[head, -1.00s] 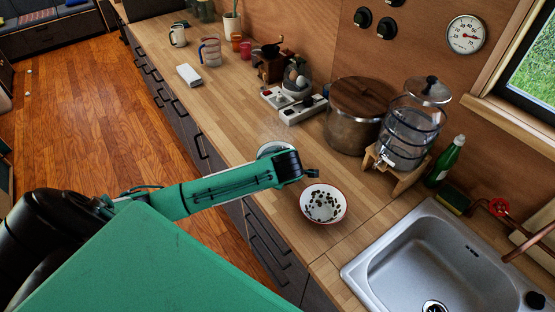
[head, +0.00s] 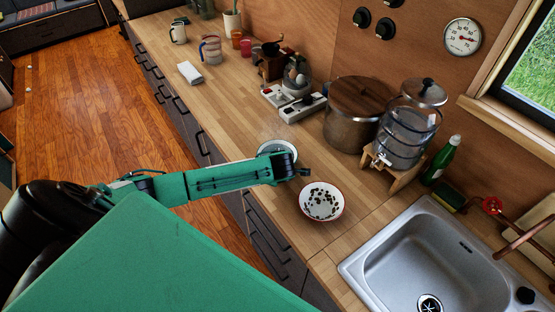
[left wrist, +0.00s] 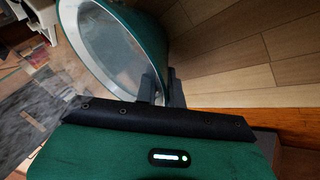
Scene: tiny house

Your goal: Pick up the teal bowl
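The teal bowl (head: 264,149) stands on the wooden counter, partly hidden behind the end of my left arm in the head view. In the left wrist view the bowl (left wrist: 151,38) fills the top, with its teal outer wall and pale grey inside showing. My left gripper (left wrist: 161,88) is at the bowl's rim, one finger on the inner side and one on the outer side. The gap between the fingers is narrow and they look closed on the wall. In the head view the left gripper (head: 301,172) is mostly hidden by its own wrist. My right gripper is not in view.
A white bowl with a red rim and dark bits (head: 321,201) stands close to the right of my left gripper. The sink (head: 430,265) is at the lower right. A large pot (head: 352,120) and a water dispenser (head: 405,138) stand behind. The counter farther left has bare room.

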